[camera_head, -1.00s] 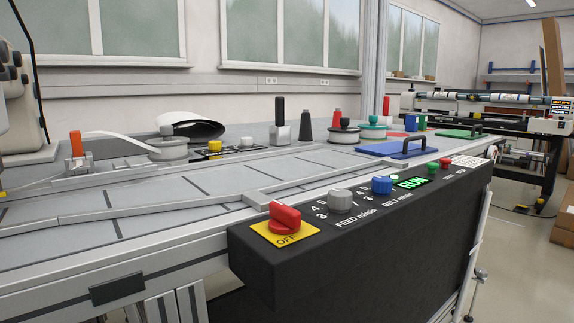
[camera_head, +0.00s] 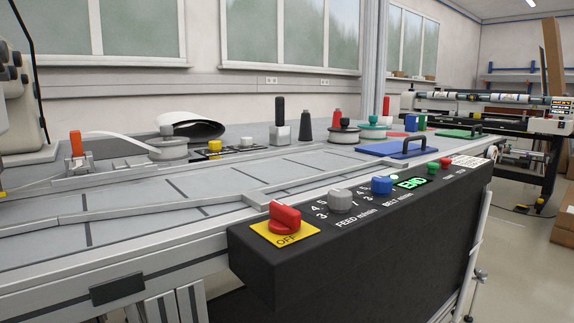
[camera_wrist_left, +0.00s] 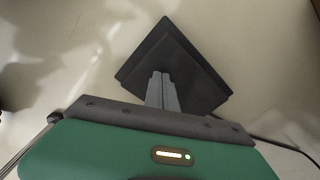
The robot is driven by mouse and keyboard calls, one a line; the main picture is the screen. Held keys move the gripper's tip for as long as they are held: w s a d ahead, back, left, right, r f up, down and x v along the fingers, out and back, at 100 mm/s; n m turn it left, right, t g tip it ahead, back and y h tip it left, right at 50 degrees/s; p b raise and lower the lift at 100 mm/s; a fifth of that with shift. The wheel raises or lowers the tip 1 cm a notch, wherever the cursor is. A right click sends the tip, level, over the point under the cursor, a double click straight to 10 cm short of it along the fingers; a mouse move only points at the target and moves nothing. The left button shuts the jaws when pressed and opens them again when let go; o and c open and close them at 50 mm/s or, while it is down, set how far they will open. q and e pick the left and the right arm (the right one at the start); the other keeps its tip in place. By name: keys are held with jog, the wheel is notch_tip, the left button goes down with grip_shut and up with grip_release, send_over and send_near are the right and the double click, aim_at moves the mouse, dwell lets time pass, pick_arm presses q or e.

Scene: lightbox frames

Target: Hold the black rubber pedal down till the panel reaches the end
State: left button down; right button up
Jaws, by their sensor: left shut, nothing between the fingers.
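The black rubber pedal (camera_wrist_left: 180,65) lies on the pale floor in the left wrist view, as a dark, square-edged plate. My left gripper (camera_wrist_left: 163,78) is shut and empty, its fingertips over the near part of the pedal. They look to be on it, but I cannot tell how far it is pressed. In the head view the display (camera_head: 412,183) on the black control box shows "END" in green. I cannot make out the panel for certain on the grey segmented belt (camera_head: 130,205). Neither gripper shows in the head view.
The control box (camera_head: 330,245) carries a red switch (camera_head: 285,218) on a yellow "OFF" plate, a grey knob (camera_head: 341,198) and a blue knob (camera_head: 381,186). A blue plate with a black handle (camera_head: 402,147) sits farther along the table.

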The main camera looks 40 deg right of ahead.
pick_arm(q)
notch_tip(320, 180, up, 9)
jog(key=p, duration=0.7)
jog(key=shift+p, duration=0.4)
jog(key=shift+s, duration=0.1)
